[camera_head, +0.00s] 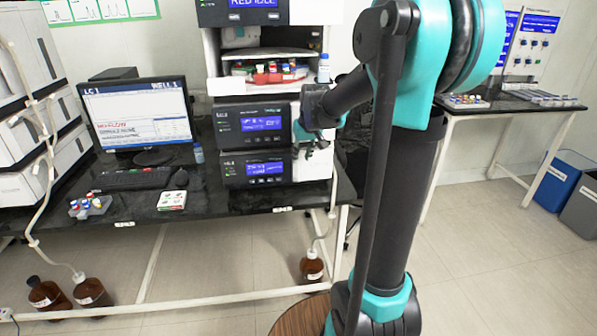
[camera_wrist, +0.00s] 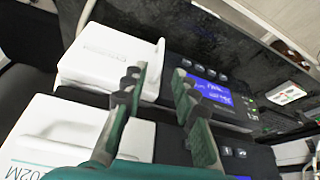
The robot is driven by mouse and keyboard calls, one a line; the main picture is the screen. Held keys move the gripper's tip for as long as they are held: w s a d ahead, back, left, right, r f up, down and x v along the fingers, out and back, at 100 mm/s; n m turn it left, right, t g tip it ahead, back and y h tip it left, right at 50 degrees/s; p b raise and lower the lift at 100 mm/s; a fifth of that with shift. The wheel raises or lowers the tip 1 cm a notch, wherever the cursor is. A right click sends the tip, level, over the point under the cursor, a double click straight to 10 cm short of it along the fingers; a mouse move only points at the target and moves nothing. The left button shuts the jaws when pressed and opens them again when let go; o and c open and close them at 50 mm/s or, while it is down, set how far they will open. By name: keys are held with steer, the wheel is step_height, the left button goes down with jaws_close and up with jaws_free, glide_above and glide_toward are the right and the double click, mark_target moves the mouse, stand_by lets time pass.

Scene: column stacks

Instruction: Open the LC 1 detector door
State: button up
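The instrument stack (camera_head: 208,60) stands on the black bench, beside a monitor (camera_head: 138,115) headed LC 1. Its two lower modules are black-fronted with blue screens: one above (camera_head: 250,124), one below (camera_head: 253,168). Small lettering is unreadable, so I cannot tell which is the detector. In the wrist view a white door-like panel (camera_wrist: 105,55) with a raised edge sits left of a blue screen; a second white panel (camera_wrist: 65,122) is nearer. Both look closed. My gripper (camera_wrist: 157,88) is open, its fingers apart in front of the modules; contact is unclear. In the head view it (camera_head: 308,140) is at the stack's right side, partly hidden.
A keyboard (camera_head: 132,179), a small white box (camera_head: 172,200) and a vial rack (camera_head: 90,206) lie on the bench left of the stack.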

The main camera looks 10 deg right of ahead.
mark_target(298, 179)
steer(key=x, duration=0.9)
steer(key=shift+c, duration=0.3)
jaws_close()
